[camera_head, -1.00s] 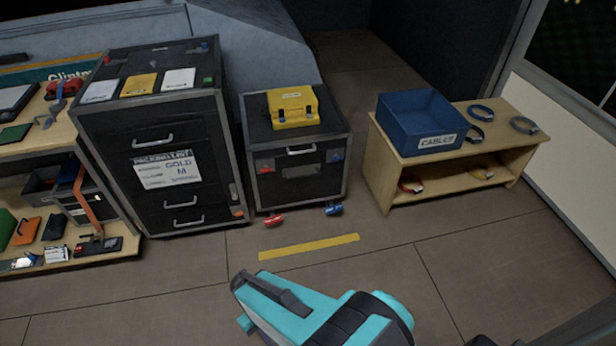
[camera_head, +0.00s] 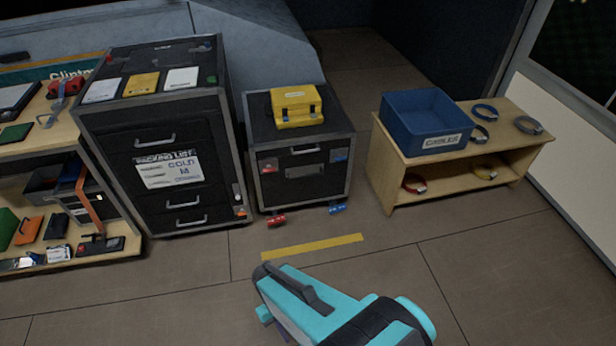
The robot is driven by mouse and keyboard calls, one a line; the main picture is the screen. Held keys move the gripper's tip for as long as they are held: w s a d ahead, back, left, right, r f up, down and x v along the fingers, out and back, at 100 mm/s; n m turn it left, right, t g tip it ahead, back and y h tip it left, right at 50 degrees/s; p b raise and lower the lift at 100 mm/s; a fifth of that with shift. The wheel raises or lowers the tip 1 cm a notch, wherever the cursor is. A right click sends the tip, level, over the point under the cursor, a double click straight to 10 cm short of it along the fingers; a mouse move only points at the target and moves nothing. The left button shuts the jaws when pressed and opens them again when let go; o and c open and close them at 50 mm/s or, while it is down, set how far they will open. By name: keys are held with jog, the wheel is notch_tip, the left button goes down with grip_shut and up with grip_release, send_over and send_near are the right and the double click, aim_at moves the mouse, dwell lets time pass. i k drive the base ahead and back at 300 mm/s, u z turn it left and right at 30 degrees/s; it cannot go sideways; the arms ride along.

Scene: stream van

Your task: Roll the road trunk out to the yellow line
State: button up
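The road trunk (camera_head: 303,185) is a black case with grey metal edges and a handle on its front. It stands upright behind the yellow line (camera_head: 313,247), with bare floor between them. A red caster part (camera_head: 276,220) and a blue one (camera_head: 338,208) show at its front foot. A yellow case (camera_head: 296,107) sits on its top. Part of my teal and black arm shows at the bottom, in front of the line and apart from the trunk. I cannot make out gripper fingers in this view.
A taller black drawer case (camera_head: 178,138) with a packing list stands close on the trunk's left. A wooden bench (camera_head: 395,172) with a blue cable bin (camera_head: 425,123) stands to its right, with a gap between. A loaded shelf (camera_head: 95,253) is at far left. The front floor is clear.

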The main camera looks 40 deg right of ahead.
aim_at(297, 162)
jog(key=u, duration=0.05)
jog(key=i, duration=1)
jog(key=z, duration=0.05)
